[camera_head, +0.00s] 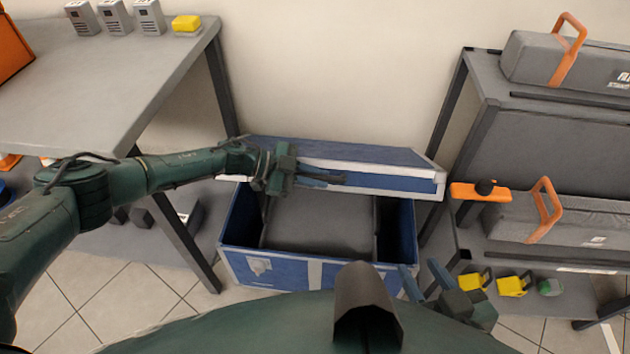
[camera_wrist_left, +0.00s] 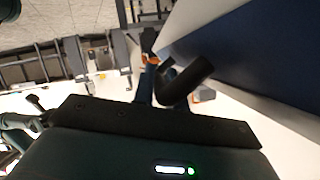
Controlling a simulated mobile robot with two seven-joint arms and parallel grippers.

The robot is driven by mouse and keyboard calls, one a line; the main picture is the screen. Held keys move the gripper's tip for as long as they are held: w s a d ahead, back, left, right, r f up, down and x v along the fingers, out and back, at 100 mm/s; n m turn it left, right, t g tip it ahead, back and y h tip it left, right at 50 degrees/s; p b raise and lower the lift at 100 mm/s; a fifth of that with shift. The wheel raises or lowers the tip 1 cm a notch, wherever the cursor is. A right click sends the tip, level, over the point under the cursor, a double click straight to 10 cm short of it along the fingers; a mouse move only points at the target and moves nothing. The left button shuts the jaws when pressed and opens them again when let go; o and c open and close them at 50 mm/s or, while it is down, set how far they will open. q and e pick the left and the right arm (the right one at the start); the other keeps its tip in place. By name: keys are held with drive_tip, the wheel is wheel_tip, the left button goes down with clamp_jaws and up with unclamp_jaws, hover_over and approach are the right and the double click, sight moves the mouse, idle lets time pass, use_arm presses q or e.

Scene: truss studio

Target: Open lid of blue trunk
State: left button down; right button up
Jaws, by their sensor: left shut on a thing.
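The blue trunk (camera_head: 285,273) stands on the floor against the wall, and its grey interior shows. Its lid (camera_head: 400,180), blue with a pale edge, is raised and tilted back above the rear of the box. My left gripper (camera_head: 330,178) is at the lid's front edge and shut on it; the exact contact is hard to see. In the left wrist view the lid (camera_wrist_left: 275,50) fills the upper right, beside the dark fingers (camera_wrist_left: 165,85). My right gripper (camera_head: 425,278) is at the trunk's front right corner, its fingers apart with nothing seen between them.
A grey table (camera_head: 100,85) stands at the left, with several grey devices and a yellow block (camera_head: 186,23). A rack (camera_head: 480,90) at the right holds grey cases with orange handles, with yellow items (camera_head: 512,286) lower down. Both stand close to the trunk's sides.

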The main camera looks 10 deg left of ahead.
drive_tip(key=shift+c, duration=0.2)
drive_tip(key=shift+c, duration=0.7)
drive_tip(key=shift+w+a+n, duration=0.2)
drive_tip(key=shift+a+n, duration=0.05)
drive_tip(key=shift+n, duration=0.05)
drive_tip(key=shift+c, duration=0.7)
drive_tip(key=w+a+n+g, duration=0.1)
drive_tip(key=a+n, duration=0.2)
drive_tip(key=w+a+f+n+g+y, duration=0.1)
drive_tip(key=w+a+n, duration=0.1)
drive_tip(key=a+n, duration=0.1)
drive_tip(key=w+a+f+n+g, duration=0.1)
drive_tip(key=w+a+n, duration=0.1)
drive_tip(key=a+n, duration=0.2)
drive_tip(key=shift+f+n+g+y, duration=0.1)
drive_tip(key=shift+n+g+y, duration=0.3)
clamp_jaws()
drive_tip(key=n+g+h, duration=0.3)
drive_tip(key=n+h, duration=0.6)
drive_tip(key=n, duration=1.7)
approach(349, 189)
drive_tip(key=shift+x, duration=2.3)
